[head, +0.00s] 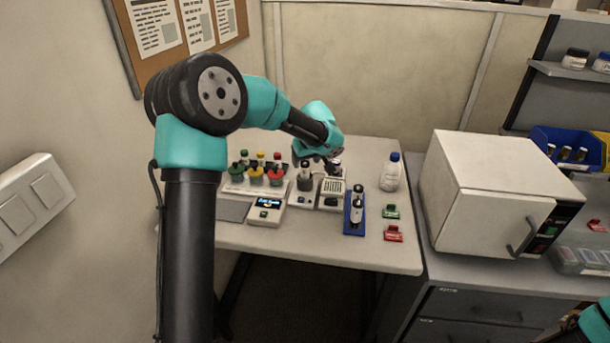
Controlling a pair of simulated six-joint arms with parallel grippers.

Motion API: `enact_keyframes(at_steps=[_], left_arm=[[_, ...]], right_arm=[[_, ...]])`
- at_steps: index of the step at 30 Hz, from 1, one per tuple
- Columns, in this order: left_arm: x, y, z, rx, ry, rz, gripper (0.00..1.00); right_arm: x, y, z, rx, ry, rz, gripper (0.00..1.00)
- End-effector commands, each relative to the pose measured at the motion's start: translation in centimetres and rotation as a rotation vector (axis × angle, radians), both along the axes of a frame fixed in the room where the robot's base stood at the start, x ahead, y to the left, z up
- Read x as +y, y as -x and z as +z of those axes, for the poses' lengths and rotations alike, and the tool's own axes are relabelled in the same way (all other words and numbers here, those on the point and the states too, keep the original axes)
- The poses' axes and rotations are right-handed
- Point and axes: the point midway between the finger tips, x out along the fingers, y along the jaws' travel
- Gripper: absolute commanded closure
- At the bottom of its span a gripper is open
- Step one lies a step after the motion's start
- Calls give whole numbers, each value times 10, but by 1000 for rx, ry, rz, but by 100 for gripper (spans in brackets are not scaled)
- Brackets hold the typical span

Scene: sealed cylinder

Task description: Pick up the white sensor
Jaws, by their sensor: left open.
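My left gripper (320,161) is open over the back of the white table, above a group of small instruments. Its fingers are small and dark here, and I cannot tell whether they touch anything. Just below it stands a white block with a slotted face (333,187). To the left of that is a white unit holding a dark-capped vial (304,184). A white device with a lit blue display (267,208) sits nearer the front left. I cannot tell which of these white units is the sensor. My right gripper is out of view.
A rack of colour-capped tubes (255,172) stands at left. A blue holder with a dark upright item (355,212), a blue-capped bottle (390,172), and green (391,212) and red (394,233) clips stand to the right. A white oven (490,205) stands farther right. The table's front edge is clear.

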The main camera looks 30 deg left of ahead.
Motion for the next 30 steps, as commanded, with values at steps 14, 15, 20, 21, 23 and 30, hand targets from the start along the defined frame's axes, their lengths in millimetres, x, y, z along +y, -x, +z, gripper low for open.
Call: enact_keyframes(at_steps=[14,15,20,21,23,30], left_arm=[[14,-12,-45,0,0,-1,37],[14,-12,-45,0,0,-1,37],[14,-12,-45,0,0,-1,37],[14,-12,-45,0,0,-1,37],[14,-11,-45,1,1,0,37],[14,-11,-45,1,0,0,47]], right_arm=[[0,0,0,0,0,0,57],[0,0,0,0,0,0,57],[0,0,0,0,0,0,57],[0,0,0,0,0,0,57],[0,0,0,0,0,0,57],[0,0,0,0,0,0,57]])
